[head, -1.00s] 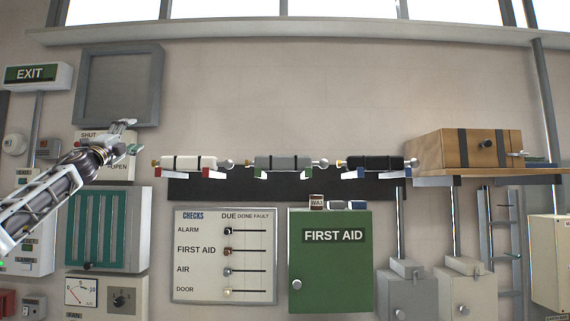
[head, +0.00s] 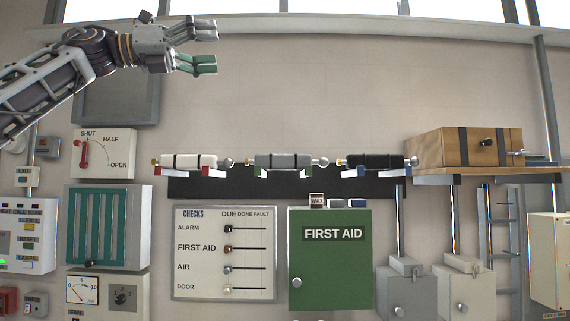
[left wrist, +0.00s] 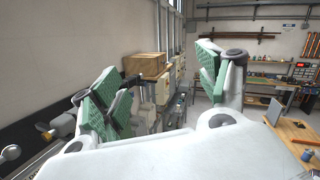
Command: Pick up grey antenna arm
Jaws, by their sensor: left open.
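The grey antenna arm (head: 284,162) lies level on green brackets in the middle of the wall rack, between a white arm (head: 188,162) and a black arm (head: 370,162). It has black bands and a silver ball at its right end. My left gripper (head: 212,46) is open and empty, above and left of the grey arm, well apart from it. The left gripper's green-padded fingers (left wrist: 165,85) stand wide apart in the left wrist view. My right gripper is not in view.
A wooden box (head: 468,148) sits on a shelf right of the rack. A green first aid cabinet (head: 330,270) and a checks board (head: 190,290) hang below. The wall above the rack is clear. A workbench (left wrist: 262,84) shows in the left wrist view.

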